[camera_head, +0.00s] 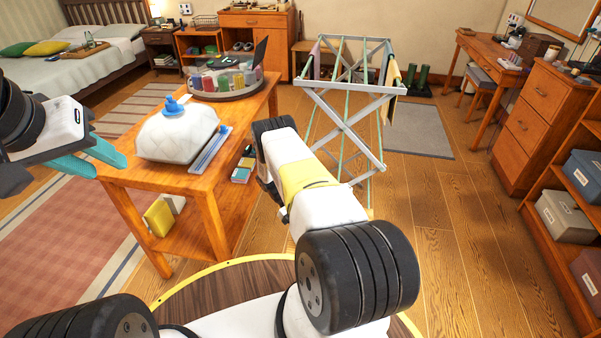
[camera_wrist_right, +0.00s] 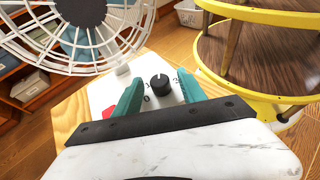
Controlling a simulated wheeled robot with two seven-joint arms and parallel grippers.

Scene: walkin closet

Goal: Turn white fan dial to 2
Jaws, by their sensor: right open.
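The white fan shows in the right wrist view, with its round wire grille (camera_wrist_right: 75,30) at the upper left and its pale base (camera_wrist_right: 105,90) below. A black round dial (camera_wrist_right: 160,84) stands on the base, with a "0" mark at its lower left; other marks are too small to read surely. My right gripper (camera_wrist_right: 159,78) is open, its teal fingers on either side of the dial, with gaps visible. In the head view the fan and right gripper are out of sight. My left gripper (camera_head: 111,167) is open and empty beside the wooden table.
A drying rack (camera_head: 345,110) stands beyond my right arm. Drawers (camera_head: 540,115) and shelves line the right. Open floor (camera_head: 465,230) lies between.

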